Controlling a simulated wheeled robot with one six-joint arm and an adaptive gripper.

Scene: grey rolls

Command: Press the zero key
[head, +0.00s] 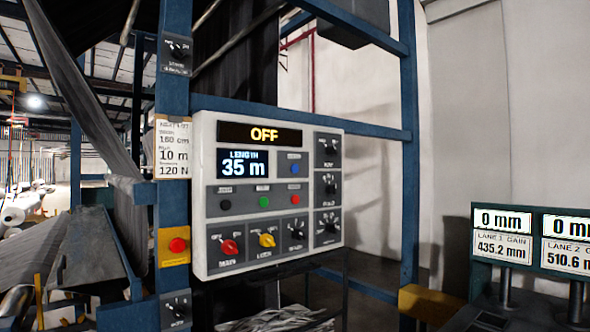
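A white-framed control panel (199,200) is mounted on blue posts at the middle of the head view. Its upper display (263,135) reads OFF. Its length display (243,164) reads 35 m. A blue button (295,169) sits to the right of the length display. Below are a black button (225,205), a green button (264,202) and a red button (295,199) in a row. The small labels above these buttons are too blurred to read, so I cannot tell which is the zero key.
Red (229,247) and yellow (267,240) selector knobs and several black knobs share the panel. A red button on a yellow box (177,245) is at its left. Two gauges reading 0 mm (502,221) stand at right. A pale wall lies behind.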

